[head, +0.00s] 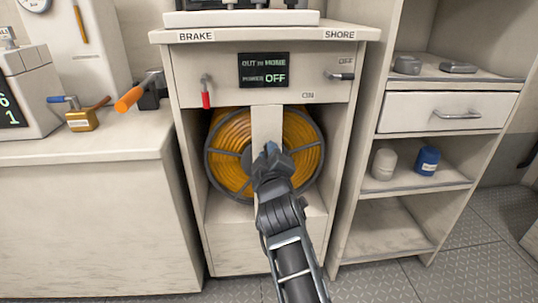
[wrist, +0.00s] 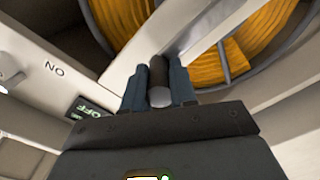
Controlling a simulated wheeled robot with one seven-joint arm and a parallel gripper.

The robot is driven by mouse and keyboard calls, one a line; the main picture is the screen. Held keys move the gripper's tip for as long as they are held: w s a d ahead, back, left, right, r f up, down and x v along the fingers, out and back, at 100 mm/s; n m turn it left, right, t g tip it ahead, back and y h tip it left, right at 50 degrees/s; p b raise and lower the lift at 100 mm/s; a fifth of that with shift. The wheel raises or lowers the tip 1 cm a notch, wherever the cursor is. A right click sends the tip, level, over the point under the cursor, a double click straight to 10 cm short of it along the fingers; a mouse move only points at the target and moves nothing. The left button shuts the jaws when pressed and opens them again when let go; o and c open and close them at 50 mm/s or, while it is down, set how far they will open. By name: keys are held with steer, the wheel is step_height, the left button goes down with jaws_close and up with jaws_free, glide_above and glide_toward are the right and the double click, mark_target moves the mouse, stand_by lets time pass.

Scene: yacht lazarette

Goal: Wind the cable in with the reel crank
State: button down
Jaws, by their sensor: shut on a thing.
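The reel (head: 222,172) holds orange cable inside a pale cabinet, behind an upright pale bar (head: 266,122). My gripper (head: 271,152) is in front of the reel's middle. In the wrist view its two fingers (wrist: 159,90) are shut on the crank handle (wrist: 158,72), a dark cylinder with a grey end. My gripper hides most of the crank in the head view. Orange cable on the reel (wrist: 192,66) shows behind the fingers. The display (head: 263,70) reads "OUT to HOME" and "POWER OFF". The red-tipped brake lever (head: 206,95) hangs down under "BRAKE".
The shore switch lever (head: 341,77) points sideways, with "OFF" above it. Right shelves hold a white jar (head: 384,163) and a blue jar (head: 427,160). Cabinet walls flank the reel.

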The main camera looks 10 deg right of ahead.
steer(key=shift+d, duration=0.15)
steer(key=c, duration=0.9)
jaws_free()
steer(key=shift+s, duration=0.1)
steer(key=s, duration=0.7)
steer(key=shift+s+p, duration=0.3)
steer(key=shift+p, duration=0.1)
